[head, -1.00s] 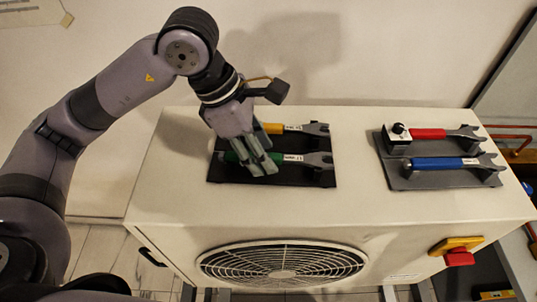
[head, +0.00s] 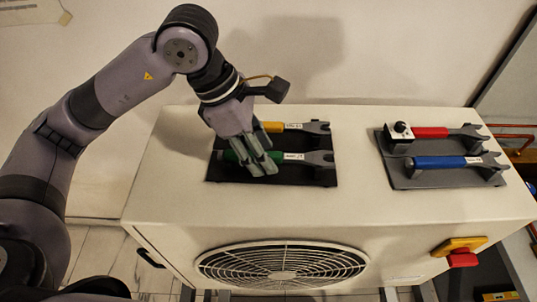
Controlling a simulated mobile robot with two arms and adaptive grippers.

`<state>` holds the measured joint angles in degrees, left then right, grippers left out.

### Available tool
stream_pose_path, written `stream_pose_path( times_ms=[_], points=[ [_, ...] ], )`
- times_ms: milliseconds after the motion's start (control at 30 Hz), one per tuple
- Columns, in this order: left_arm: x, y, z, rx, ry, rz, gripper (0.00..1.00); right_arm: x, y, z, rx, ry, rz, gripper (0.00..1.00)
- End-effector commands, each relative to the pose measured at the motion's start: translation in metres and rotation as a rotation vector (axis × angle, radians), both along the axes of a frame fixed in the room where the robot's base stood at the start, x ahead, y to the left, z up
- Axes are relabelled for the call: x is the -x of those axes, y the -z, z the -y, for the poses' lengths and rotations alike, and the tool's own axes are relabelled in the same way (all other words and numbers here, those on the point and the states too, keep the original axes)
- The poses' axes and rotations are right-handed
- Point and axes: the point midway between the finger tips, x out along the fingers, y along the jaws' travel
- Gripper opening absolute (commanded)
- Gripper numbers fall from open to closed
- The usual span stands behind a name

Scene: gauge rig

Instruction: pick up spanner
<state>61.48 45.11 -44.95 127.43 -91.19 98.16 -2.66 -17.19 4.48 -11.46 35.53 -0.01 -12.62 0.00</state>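Several spanners lie on two racks on top of a white fan unit. The green-handled spanner (head: 300,157) and the yellow-handled spanner (head: 303,128) lie on the black left rack (head: 325,179). The red-handled spanner (head: 433,132) and the blue-handled spanner (head: 440,162) lie on the grey right rack (head: 420,181). My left gripper (head: 260,166) is over the left rack, with its fingers at the green handle and covering part of it. I cannot tell whether the fingers are closed on the handle. My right gripper is not in view.
The white fan unit (head: 200,215) has a round fan grille (head: 283,264) on its front. A red knob on a yellow plate (head: 461,253) sits at its front right. The top between the racks is clear. A red pipe (head: 515,137) runs at the far right.

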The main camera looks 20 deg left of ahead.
Motion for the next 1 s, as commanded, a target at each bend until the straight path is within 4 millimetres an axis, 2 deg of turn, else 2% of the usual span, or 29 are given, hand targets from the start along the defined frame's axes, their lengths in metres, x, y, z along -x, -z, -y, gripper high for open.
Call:
stream_pose_path(
  times_ms=[100, 700, 1000],
  points=[
    [0.0000, -0.0001, 0.0001, 0.000, 0.000, 0.000, 0.39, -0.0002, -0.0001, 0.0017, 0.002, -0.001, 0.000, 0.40],
    [0.0000, 0.0001, 0.0000, 0.000, 0.000, 0.000, 0.00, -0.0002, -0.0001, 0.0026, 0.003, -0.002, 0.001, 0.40],
    [0.0001, 0.0001, 0.0000, 0.000, 0.000, 0.000, 0.00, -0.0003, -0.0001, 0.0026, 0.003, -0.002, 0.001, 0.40]
  ],
)
